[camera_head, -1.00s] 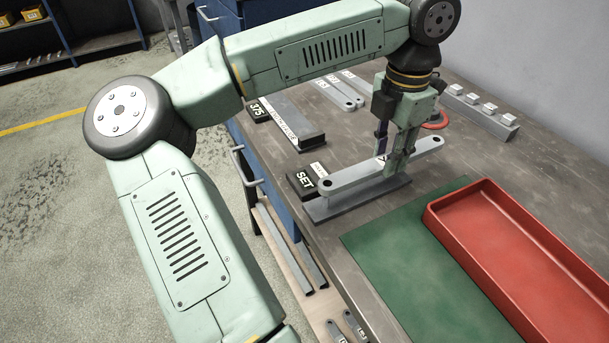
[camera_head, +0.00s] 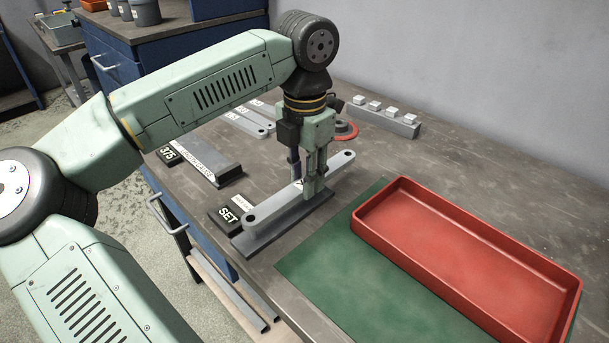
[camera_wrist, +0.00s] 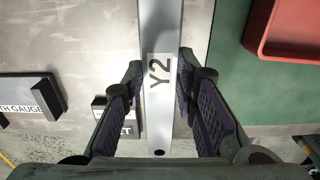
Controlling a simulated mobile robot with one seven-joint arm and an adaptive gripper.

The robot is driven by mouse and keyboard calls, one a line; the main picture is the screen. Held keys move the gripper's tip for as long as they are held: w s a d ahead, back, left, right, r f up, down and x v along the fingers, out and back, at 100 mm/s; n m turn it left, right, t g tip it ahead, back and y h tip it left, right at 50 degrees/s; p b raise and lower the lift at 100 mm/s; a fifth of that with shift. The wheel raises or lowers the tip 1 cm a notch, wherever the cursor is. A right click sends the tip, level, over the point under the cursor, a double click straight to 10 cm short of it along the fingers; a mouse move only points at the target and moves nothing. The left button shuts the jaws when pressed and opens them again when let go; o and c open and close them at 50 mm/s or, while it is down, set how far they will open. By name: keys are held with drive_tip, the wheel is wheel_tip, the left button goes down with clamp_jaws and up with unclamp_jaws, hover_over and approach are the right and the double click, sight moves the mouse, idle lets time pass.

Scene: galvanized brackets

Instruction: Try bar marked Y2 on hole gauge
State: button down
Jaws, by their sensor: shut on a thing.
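My gripper (camera_head: 307,186) is shut on a long light-grey bar (camera_head: 273,207) with rounded ends and a dark hole near each end. In the wrist view the bar runs lengthwise between both fingers (camera_wrist: 160,75), and its white label reads Y2 (camera_wrist: 159,85). The bar lies level along the grey hole gauge base (camera_head: 262,238), directly over it. I cannot tell whether the bar rests on the base or hovers just above. No gauge pins show; the bar hides them. A black SET sign (camera_head: 230,214) stands beside the gauge, with a small white label partly hidden.
A red tray (camera_head: 470,290) stands on a green mat (camera_head: 320,290) at right. The length gauge (camera_head: 205,160) and a 375 sign (camera_head: 168,155) are at left. More bars (camera_head: 245,122) lie behind my gripper, near a block with several pale cubes (camera_head: 385,119) and a red ring (camera_head: 346,131).

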drive_tip(key=shift+f+b, duration=1.2)
drive_tip(key=shift+f, duration=0.3)
idle(2.0)
drive_tip(key=c, duration=1.2)
unclamp_jaws()
wheel_tip(320, 180, up, 12)
